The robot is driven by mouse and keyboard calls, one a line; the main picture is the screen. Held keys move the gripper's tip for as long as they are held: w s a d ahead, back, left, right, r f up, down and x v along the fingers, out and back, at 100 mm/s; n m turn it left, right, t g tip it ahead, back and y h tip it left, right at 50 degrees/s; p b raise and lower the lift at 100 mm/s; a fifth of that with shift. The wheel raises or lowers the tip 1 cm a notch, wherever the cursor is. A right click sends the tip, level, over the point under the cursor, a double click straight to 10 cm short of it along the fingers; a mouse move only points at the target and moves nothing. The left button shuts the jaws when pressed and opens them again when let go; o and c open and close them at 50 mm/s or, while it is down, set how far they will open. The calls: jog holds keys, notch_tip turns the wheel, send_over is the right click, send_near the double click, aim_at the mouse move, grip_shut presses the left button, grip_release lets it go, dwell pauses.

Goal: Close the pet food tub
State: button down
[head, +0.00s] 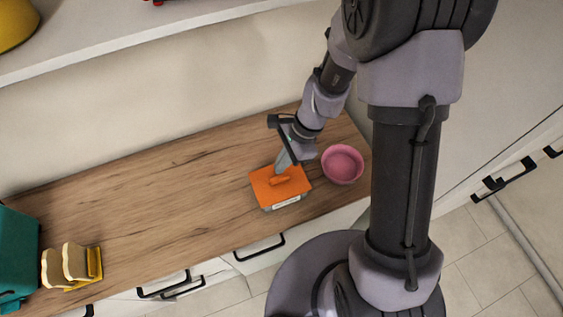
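The pet food tub (286,203) stands near the front edge of the wooden counter, and a strip of its greyish side with a pale label shows. An orange lid (296,189) with a raised orange handle (281,180) lies over its top. I cannot tell whether the lid is pressed fully down. My gripper (281,171) reaches down from the upper right, with its tip at or just behind the handle. The fingers are small and overlap the lid in this view, so I cannot tell whether they are open or hold the handle.
A pink bowl (343,164) stands just right of the tub. A toast rack with bread slices (76,262) and a teal appliance (17,258) are at the far left. A white shelf (130,37) runs above. The counter's middle (170,210) is clear.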

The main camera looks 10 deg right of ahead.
aim_at(277, 178)
jog(key=shift+f+b, duration=1.95)
jog(key=shift+f, duration=0.3)
jog(key=shift+r, duration=0.1)
notch_tip(277, 178, up, 7)
jog(key=p, duration=0.6)
